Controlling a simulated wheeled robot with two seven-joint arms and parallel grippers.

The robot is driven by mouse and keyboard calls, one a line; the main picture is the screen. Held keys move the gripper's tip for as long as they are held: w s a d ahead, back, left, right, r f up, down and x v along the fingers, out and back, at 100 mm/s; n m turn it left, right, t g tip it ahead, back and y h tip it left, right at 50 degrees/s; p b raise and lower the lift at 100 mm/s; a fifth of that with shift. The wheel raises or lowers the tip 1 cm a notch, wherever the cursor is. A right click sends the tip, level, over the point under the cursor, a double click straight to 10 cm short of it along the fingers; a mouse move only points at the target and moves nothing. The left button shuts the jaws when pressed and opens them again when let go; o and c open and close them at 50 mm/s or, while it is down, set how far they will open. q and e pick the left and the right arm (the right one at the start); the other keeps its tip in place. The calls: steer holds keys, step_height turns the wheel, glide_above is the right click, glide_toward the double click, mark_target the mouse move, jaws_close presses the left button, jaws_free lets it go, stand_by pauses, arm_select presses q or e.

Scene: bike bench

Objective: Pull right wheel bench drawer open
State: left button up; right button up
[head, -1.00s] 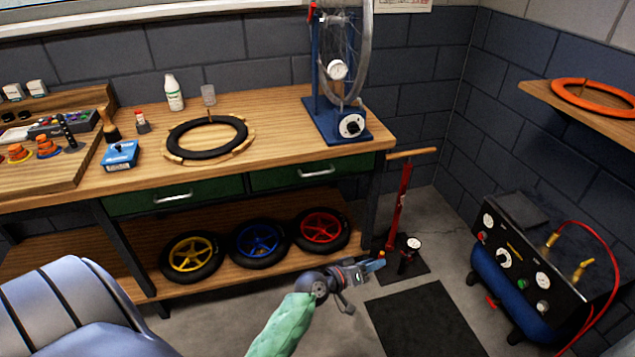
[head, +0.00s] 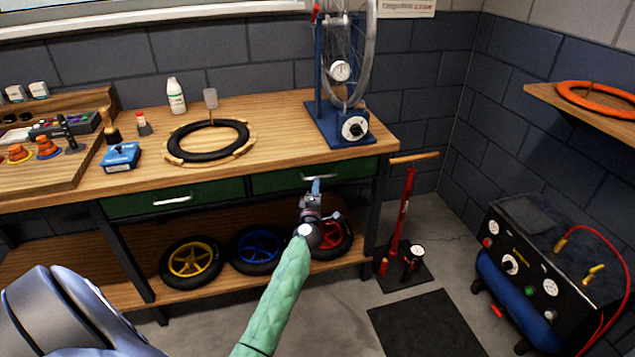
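The right wheel bench drawer (head: 275,182) has a green front and sits flush, closed, under the right part of the bench top. Its silver handle (head: 322,177) is partly covered by my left gripper. My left gripper (head: 316,186), at the end of a green-sleeved arm, points at this handle with its blue fingertips. The fingertips overlap the handle in the view. I cannot tell whether they touch it or how far apart they are. My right gripper is out of view.
The left green drawer (head: 150,200) is also closed. Yellow, blue and red wheels lie on the lower shelf (head: 222,280), the red one (head: 335,240) partly behind my gripper. A red floor pump (head: 402,215) stands right of the bench. A compressor (head: 515,285) is farther right.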

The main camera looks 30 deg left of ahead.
arm_select(q)
steer(key=shift+x, duration=2.2)
jaws_close()
